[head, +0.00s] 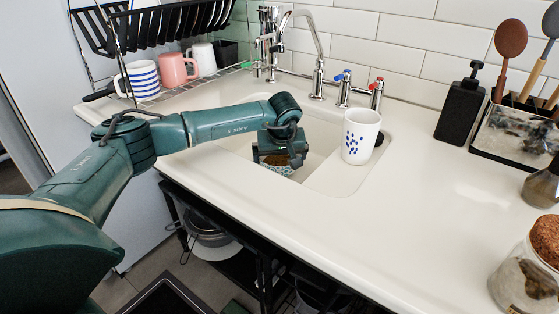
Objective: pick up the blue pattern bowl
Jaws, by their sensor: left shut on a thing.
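The blue pattern bowl (283,171) is in the sink basin, only partly visible below my left gripper (276,160). Its inside looks brownish and its rim is light with a blue pattern. My left gripper points down over the bowl and is shut on it. The gripper body hides the far part of the bowl, and I cannot tell whether the bowl touches the basin floor. My right gripper is not in view.
A white cup with blue marks (359,136) stands at the right of the sink (340,180). The tap (318,75) rises behind it. Mugs (178,70) stand at the back left. A black soap bottle (460,108) is at the right.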

